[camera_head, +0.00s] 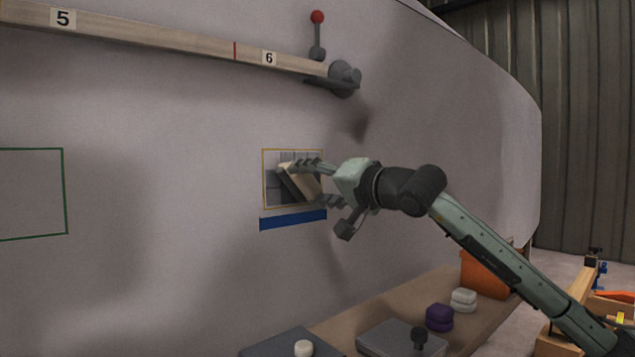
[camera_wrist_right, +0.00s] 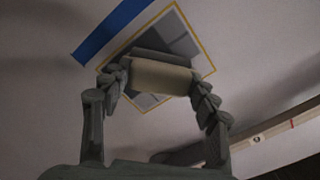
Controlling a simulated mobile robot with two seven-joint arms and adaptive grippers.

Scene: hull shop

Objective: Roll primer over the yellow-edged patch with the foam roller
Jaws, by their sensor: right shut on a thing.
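The yellow-edged patch (camera_head: 271,158) is on the pale hull wall, just above a blue strip (camera_head: 293,220). Inside its thin yellow border are grey areas of differing shade; it also shows in the right wrist view (camera_wrist_right: 176,22). My right gripper (camera_head: 322,183) is in front of the patch, shut on a cream block-like piece, which I take as the foam roller (camera_head: 303,180). In the right wrist view the roller (camera_wrist_right: 162,78) lies across between both fingers, over the patch. Whether it touches the surface is unclear. My left gripper is out of view.
A wooden batten (camera_head: 160,38) marked 5 and 6 runs above, with a red-knobbed lever (camera_head: 317,35) at its end. A green outline (camera_head: 66,190) is at left. Below, a bench (camera_head: 390,300) holds purple (camera_head: 439,317) and white (camera_head: 463,300) pieces and an orange bin (camera_head: 484,276).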

